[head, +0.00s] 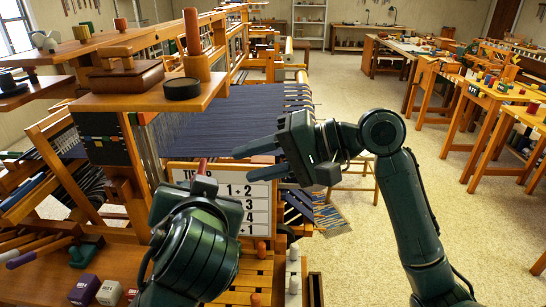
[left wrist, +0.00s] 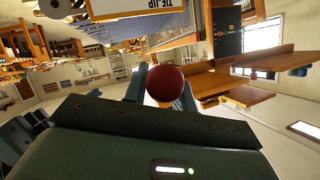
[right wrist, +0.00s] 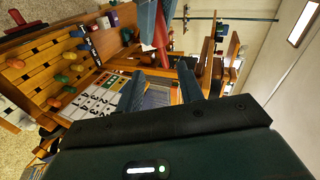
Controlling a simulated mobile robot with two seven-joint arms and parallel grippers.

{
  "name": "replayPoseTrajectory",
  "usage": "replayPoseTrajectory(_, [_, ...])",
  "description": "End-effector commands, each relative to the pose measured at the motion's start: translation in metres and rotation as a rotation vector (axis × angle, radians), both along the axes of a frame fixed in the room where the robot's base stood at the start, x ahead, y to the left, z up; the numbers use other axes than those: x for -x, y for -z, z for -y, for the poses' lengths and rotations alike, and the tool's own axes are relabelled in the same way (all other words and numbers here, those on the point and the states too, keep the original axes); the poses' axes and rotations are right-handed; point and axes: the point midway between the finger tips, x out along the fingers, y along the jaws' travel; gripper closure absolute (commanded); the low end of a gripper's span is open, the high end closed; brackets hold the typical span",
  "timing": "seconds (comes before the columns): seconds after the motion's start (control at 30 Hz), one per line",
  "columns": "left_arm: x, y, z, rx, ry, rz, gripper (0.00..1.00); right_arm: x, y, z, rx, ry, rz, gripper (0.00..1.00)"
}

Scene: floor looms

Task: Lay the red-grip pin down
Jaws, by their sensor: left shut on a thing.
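The red-grip pin (head: 202,166) is held by my left gripper in front of the tie-up board; only its red tip shows above the gripper in the head view. Its round red end (left wrist: 165,84) shows between the fingers in the left wrist view, and part of it (right wrist: 160,34) shows in the right wrist view. My left gripper (head: 198,180) is shut on the pin. My right gripper (head: 242,164) is open and empty, to the right of the pin, its fingers pointing left across the top of the board.
The tie-up board (head: 258,210) stands behind the grippers. Below are yellow slats (head: 243,282) with coloured pegs. A shelf (head: 150,98) with a wooden box (head: 125,76) and black disc (head: 182,88) overhangs at left. Small blocks (head: 85,290) sit lower left.

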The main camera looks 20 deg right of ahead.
Motion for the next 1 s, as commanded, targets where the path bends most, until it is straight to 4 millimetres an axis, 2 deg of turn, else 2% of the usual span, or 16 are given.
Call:
replayPoseTrajectory(0.2, [0.000,0.000,0.000,0.000,0.000,0.001,1.00,-0.017,0.015,-0.038,-0.004,-0.002,-0.001,0.63])
replayPoseTrajectory(0.4, [0.000,0.000,0.000,0.000,0.000,0.001,1.00,-0.028,0.026,-0.063,-0.002,-0.001,-0.001,0.63])
replayPoseTrajectory(0.6, [0.000,0.000,0.000,0.000,0.000,0.001,1.00,-0.033,0.031,-0.074,-0.001,0.000,0.002,0.63])
replayPoseTrajectory(0.87, [0.000,0.000,0.000,0.000,0.000,0.001,1.00,-0.034,0.032,-0.075,-0.001,0.001,0.002,0.63])
replayPoseTrajectory(1.0, [0.000,0.000,0.000,0.000,0.000,0.001,1.00,-0.034,0.032,-0.075,-0.001,0.001,0.002,0.72])
